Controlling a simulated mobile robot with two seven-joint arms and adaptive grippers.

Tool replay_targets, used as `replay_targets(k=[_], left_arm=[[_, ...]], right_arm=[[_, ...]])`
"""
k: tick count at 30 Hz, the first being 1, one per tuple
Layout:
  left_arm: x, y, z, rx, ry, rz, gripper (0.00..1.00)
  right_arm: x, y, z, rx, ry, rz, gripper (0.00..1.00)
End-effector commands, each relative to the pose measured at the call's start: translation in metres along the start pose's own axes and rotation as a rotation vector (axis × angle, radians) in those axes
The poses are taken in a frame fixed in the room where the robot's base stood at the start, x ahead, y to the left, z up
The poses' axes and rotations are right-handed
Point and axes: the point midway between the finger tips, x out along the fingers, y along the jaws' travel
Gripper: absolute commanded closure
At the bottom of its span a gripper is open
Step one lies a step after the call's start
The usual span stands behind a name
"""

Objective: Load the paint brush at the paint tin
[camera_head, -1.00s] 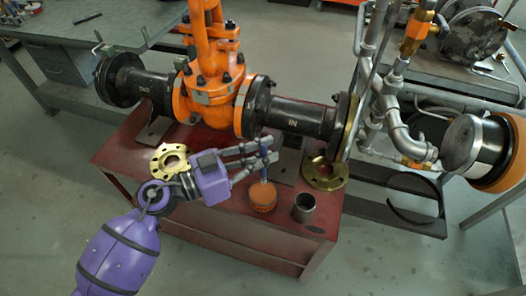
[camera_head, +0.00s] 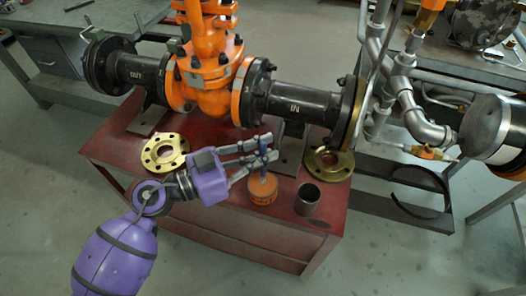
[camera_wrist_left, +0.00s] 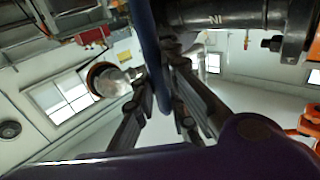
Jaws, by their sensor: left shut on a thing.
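The paint tin (camera_head: 263,194) is a small round orange tin on the red bench, right of the purple gripper body. The paint brush (camera_head: 263,168) has a blue handle and stands roughly upright over the tin. Its lower end meets the tin's top in the picture; whether the bristles are inside the paint I cannot tell. My left gripper (camera_head: 262,151) is shut on the brush handle, above the tin. In the left wrist view the dark blue handle (camera_wrist_left: 150,55) runs between the fingers. The right gripper is not in view.
The red bench (camera_head: 245,236) also holds a dark cup (camera_head: 307,202) close right of the tin and brass flanges (camera_head: 165,152) (camera_head: 328,163). The orange gate valve (camera_head: 208,80) and black pipe (camera_head: 300,105) run behind my gripper. The bench front is clear.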

Motion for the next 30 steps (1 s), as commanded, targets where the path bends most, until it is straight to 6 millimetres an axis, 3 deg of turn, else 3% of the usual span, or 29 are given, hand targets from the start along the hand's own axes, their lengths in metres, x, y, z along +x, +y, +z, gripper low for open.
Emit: replay_targets(k=[30], left_arm=[[0.0000, 0.0000, 0.0097, -0.001, -0.001, 0.000, 1.00]], right_arm=[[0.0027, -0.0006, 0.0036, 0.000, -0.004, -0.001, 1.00]])
